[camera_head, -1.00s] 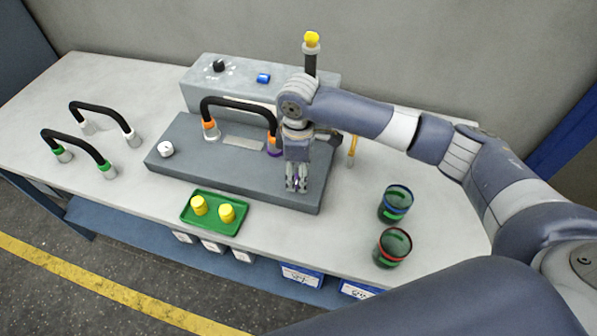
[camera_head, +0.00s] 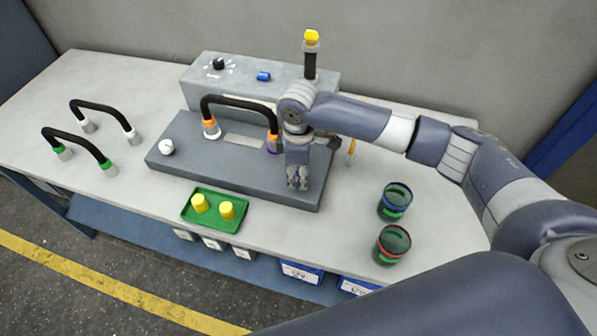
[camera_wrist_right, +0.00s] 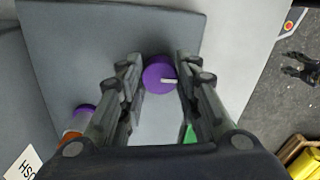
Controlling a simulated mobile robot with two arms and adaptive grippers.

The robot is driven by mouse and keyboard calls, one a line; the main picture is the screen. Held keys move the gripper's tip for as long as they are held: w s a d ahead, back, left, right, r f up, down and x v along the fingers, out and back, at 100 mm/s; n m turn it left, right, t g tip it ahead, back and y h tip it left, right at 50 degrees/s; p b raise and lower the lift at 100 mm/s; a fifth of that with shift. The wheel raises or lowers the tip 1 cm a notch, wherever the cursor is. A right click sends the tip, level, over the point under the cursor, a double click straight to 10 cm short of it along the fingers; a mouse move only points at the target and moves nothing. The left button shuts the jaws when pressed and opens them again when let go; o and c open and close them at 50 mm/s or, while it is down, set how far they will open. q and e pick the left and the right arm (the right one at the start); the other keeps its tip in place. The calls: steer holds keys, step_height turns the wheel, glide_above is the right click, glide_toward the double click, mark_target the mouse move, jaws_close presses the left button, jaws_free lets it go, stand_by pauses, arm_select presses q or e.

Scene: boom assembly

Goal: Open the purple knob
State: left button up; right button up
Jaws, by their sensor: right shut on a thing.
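My right gripper (camera_head: 298,183) points down over the right part of this board. In the right wrist view its two fingers (camera_wrist_right: 160,82) lie on either side of the knob, shut on it. The head view hides the knob behind the gripper. My left gripper cannot be made out in either view.
A black hose (camera_head: 238,103) arches over the board close to my right gripper, with orange and purple rings. A green tray (camera_head: 213,221) with yellow pieces stands in front. Two dark cups, one blue-rimmed (camera_head: 395,203), one red-rimmed (camera_head: 391,246), stand right. Loose hoses (camera_head: 82,141) lie left.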

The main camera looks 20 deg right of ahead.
steer(key=n+p, duration=0.2)
steer(key=n, duration=0.1)
steer(key=shift+r, duration=0.15)
steer(key=shift+n+p, duration=0.65)
steer(key=shift+n, duration=0.45)
steer(key=shift+n+p, duration=0.35)
steer(key=shift+n, duration=0.75)
steer(key=o, duration=1.1)
steer(key=shift+c, duration=0.2)
